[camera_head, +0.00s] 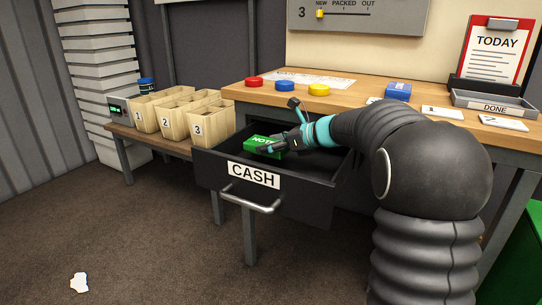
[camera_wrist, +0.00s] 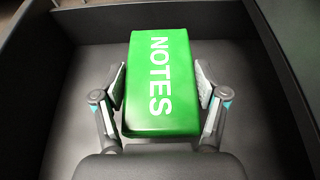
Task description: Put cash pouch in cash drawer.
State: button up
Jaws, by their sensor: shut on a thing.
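The cash drawer (camera_head: 215,170) is pulled open under the bench, with a CASH label and a bar handle on its front. A green block marked NOTES (camera_head: 258,142), the likely cash pouch, is inside the drawer's outline. My gripper (camera_head: 272,148) reaches into the drawer from the right. In the wrist view my gripper's fingers (camera_wrist: 161,95) are on both sides of the green block (camera_wrist: 160,60), shut on it. The drawer floor (camera_wrist: 85,75) shows beneath the block. I cannot tell whether the block touches the floor.
The drawer walls (camera_wrist: 25,40) rise close around my gripper. The wooden bench top (camera_head: 345,92) above holds red, yellow and blue pieces, cards and a DONE tray (camera_head: 500,105). Numbered wooden bins (camera_head: 172,118) stand on a low bench at left. A white scrap (camera_head: 79,282) lies on the floor.

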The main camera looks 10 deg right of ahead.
aim_at(286, 151)
jog(key=shift+f, duration=1.6)
jog(key=shift+f+b, duration=0.15)
jog(key=shift+b, duration=0.25)
jog(key=o, duration=1.3)
jog(key=shift+r+p, duration=0.3)
jog(key=v, duration=0.7)
jog(key=shift+s+d, duration=0.15)
jog(key=shift+d, duration=0.05)
